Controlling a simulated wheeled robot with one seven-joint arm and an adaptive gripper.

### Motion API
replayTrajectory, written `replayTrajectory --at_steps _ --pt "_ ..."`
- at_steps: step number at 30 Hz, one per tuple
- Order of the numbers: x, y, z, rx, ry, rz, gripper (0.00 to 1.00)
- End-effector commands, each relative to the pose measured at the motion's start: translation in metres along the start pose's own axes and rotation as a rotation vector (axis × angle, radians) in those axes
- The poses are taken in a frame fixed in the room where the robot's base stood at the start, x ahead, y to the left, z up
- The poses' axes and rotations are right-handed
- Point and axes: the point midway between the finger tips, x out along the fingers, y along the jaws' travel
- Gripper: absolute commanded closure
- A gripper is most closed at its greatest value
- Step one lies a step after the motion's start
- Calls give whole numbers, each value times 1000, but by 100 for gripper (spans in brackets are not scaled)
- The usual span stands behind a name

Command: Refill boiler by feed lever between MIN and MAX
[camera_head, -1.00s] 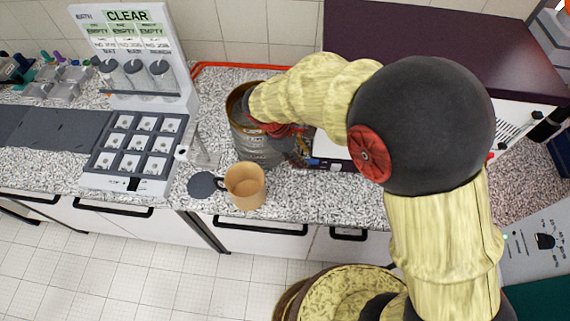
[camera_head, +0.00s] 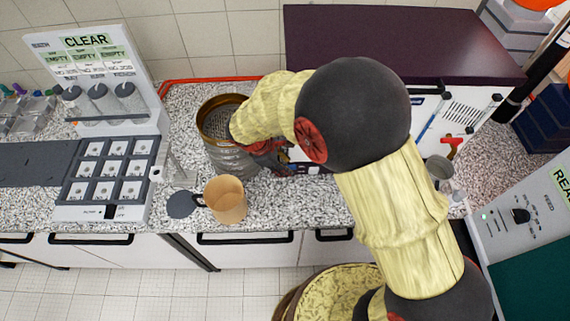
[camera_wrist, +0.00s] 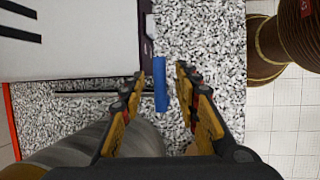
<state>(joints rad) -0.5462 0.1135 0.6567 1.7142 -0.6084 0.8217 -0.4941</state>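A white machine with a dark purple top (camera_head: 395,40) stands at the back right; I take it for the boiler. Its front carries an upright blue strip (camera_head: 428,128) and a red handle (camera_head: 452,143). MIN and MAX marks cannot be read. In the wrist view a short blue bar (camera_wrist: 161,84) stands out beside a white casing (camera_wrist: 75,45) with a dark edge; I cannot tell whether it is the feed lever. My gripper (camera_wrist: 162,78) is open, its fingers on either side of the bar, with a gap at the right finger. In the head view my arm largely hides the gripper.
A metal drum with a brown rim (camera_head: 222,122) is close beside my gripper. A tan mug (camera_head: 226,200) stands near the counter's front edge. A small grey cup (camera_head: 438,168) is right of my arm.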

Motion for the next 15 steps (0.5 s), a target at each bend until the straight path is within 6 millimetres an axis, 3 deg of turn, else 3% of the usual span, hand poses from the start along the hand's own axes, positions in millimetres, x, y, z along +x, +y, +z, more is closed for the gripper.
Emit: replayTrajectory --at_steps 8,15 --pt "1 0 0 0 1 1 68" --pt "1 0 0 0 0 0 82"
